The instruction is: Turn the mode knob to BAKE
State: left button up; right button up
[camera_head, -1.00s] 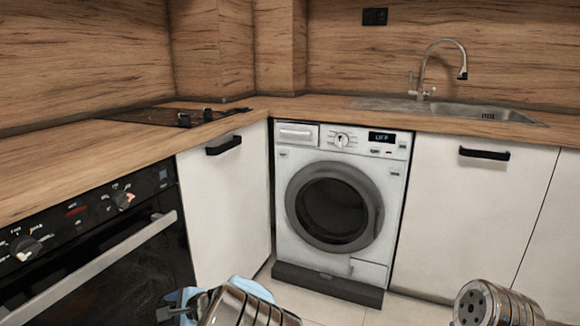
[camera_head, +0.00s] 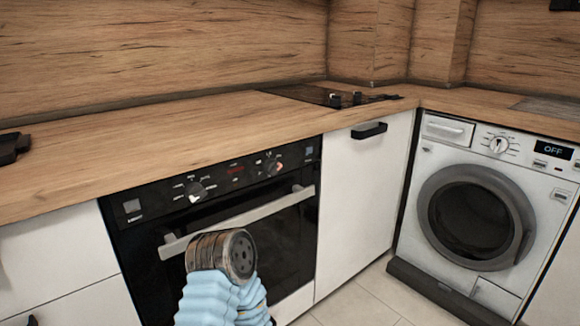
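The black oven (camera_head: 140,232) is built in under the counter at centre left. Its panel has a left knob (camera_head: 195,192) with small white labels around it and a right knob (camera_head: 273,168) with a reddish mark. A small red display (camera_head: 236,169) sits between them. The labels are too small to read, so I cannot tell which knob is the mode knob or its setting. One arm of mine, with a metal wrist and light blue sleeve, is in front of the oven door, below the knobs. No gripper fingers show clearly.
The silver oven handle (camera_head: 240,222) runs across the door below the panel. A hob (camera_head: 325,96) lies on the wooden counter (camera_head: 150,150). A washing machine (camera_head: 478,205) showing OFF stands at right. A dark object (camera_head: 12,148) is at the left edge. Some floor (camera_head: 360,300) is free.

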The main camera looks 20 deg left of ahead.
aim_at(195, 192)
jog(key=u, duration=1.15)
